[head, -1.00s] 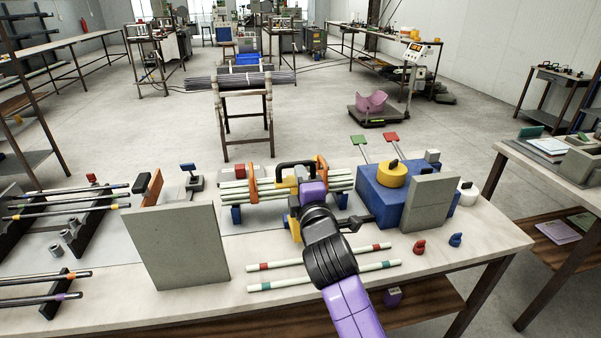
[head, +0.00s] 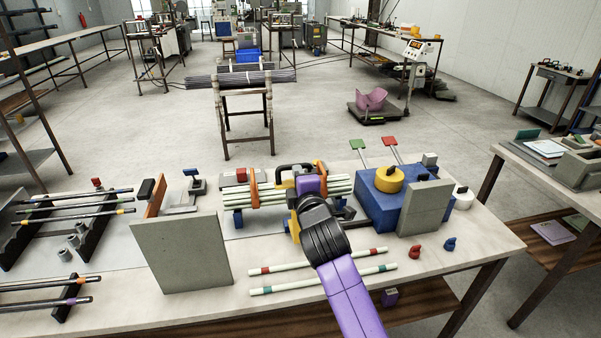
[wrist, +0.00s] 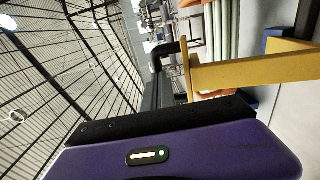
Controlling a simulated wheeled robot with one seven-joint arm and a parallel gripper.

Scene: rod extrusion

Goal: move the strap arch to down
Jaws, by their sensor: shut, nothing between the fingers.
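A black arched bar (head: 296,167) stands above the bundle of pale rods (head: 268,197) in the head view. It appears to be the strap arch, with a yellow frame (head: 294,229) beside it; I cannot tell whether they are joined. My gripper (head: 309,187) is close in front of the arch at its right side. Its fingers are mostly hidden in the head view, and whether they touch the arch is unclear. It is shut and empty. The wrist view shows a yellow bar (wrist: 250,70) and a black bent bar (wrist: 163,52) just ahead of my purple gripper body.
Orange arches (head: 253,188) span the bundle. A blue block with a yellow disc (head: 389,179) and a grey panel (head: 426,208) stand to the right. A larger grey panel (head: 181,250) stands left. Two banded rods (head: 322,278) lie in front on the table (head: 430,285).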

